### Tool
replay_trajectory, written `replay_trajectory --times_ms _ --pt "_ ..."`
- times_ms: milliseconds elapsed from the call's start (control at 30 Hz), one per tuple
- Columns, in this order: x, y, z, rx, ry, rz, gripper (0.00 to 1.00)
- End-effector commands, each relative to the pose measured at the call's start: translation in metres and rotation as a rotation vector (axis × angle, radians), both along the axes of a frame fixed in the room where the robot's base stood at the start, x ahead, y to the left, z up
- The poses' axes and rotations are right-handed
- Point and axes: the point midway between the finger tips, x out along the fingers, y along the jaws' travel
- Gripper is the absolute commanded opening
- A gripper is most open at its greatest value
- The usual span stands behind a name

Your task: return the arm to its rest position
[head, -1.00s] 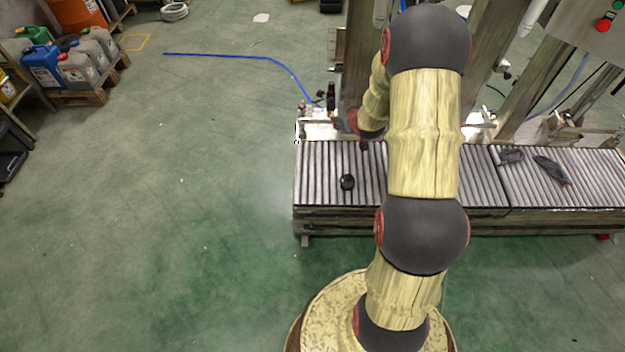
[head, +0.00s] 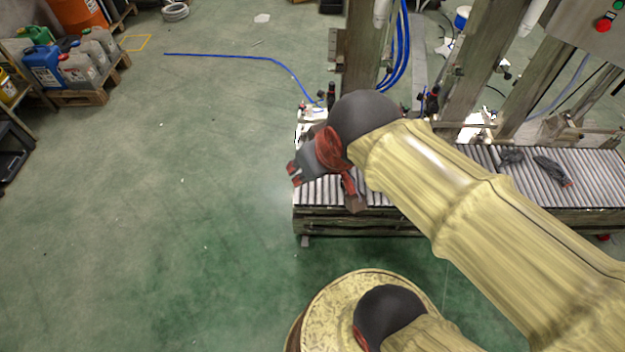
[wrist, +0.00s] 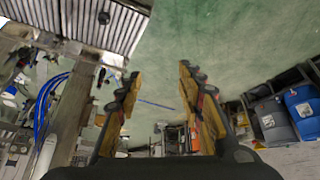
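My gripper (wrist: 159,72) is open in the wrist view, its two fingers well apart with nothing between them. In the head view my arm reaches from the lower right up to the left end of the roller conveyor (head: 318,190). My gripper end there is over or just above that left end, partly hidden by my own links. The conveyor also shows at the top left of the wrist view (wrist: 95,22), with a small black object (wrist: 103,18) on it. That object is hidden behind my arm in the head view.
Dark items (head: 553,171) lie on the right part of the conveyor. Posts (head: 362,50) and blue hoses (head: 402,50) stand behind it. Canisters (head: 42,66) are on a pallet at the far left. The green floor (head: 180,220) left of the conveyor is clear.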

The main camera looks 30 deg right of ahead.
Motion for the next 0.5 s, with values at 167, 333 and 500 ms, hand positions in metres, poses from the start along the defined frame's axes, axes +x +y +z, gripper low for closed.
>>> replay_trajectory --times_ms 167,333,500 --pt "-0.031 0.014 0.0 0.024 0.022 0.028 0.38" --pt "-0.033 0.016 0.0 0.026 0.027 0.029 0.38" --pt "-0.033 0.015 0.001 0.026 0.026 0.028 0.38"
